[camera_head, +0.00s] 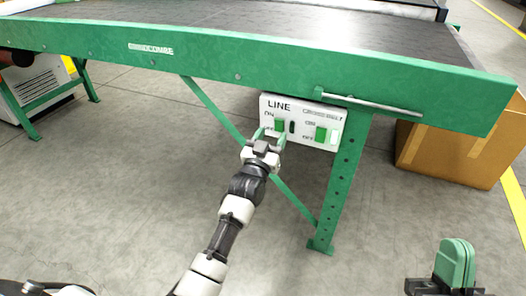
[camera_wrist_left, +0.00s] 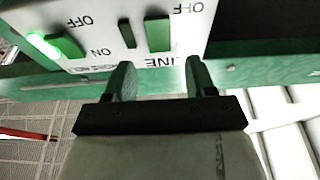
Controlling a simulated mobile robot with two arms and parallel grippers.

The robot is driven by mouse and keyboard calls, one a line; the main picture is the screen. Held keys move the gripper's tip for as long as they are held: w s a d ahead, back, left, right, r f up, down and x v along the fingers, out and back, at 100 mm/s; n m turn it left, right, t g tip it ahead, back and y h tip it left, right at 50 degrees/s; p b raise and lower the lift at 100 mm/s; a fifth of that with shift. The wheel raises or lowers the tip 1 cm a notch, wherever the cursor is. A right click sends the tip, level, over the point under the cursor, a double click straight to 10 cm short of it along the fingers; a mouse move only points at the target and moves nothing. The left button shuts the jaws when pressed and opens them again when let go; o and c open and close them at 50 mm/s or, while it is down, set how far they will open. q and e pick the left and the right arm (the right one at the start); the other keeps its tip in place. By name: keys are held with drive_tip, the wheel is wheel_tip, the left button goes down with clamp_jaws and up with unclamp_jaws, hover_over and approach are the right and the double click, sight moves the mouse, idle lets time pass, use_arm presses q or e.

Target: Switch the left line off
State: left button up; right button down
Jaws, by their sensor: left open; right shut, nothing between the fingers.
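The white control box (camera_head: 302,121) hangs under the green conveyor frame. Its left switch, marked LINE, is a green rocker (camera_head: 280,126); a dark, unlit lamp (camera_head: 291,127) sits beside it. The right switch, the cross belt's green rocker (camera_head: 321,134), is apart from it. My left gripper (camera_head: 268,138) is open in front of the LINE side. The left wrist view is upside down: the LINE rocker (camera_wrist_left: 158,34) lies just beyond the open fingers (camera_wrist_left: 159,75), and the cross belt lamp (camera_wrist_left: 40,43) glows green. My right gripper (camera_head: 456,264) is shut and empty at the lower right.
The green conveyor rail (camera_head: 220,62) runs above the box, with a metal bar (camera_head: 372,103) at the right. A green leg (camera_head: 341,185) and diagonal brace stand below. A cardboard box (camera_head: 450,152) is to the right. The floor in front is clear.

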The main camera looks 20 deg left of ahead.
use_arm(q)
drive_tip(key=p+v, duration=0.1)
drive_tip(key=v, duration=0.5)
drive_tip(key=shift+s, duration=0.35)
use_arm(e)
drive_tip(key=shift+w+f+g+h, duration=0.45)
drive_tip(key=shift+w+f+g, duration=0.55)
drive_tip(key=shift+g, duration=0.25)
drive_tip(key=shift+w+f+g+h, duration=0.45)
drive_tip(key=shift+w+f+g, duration=0.4)
drive_tip(key=shift+f+g, duration=0.3)
drive_tip(key=shift+r, duration=0.1)
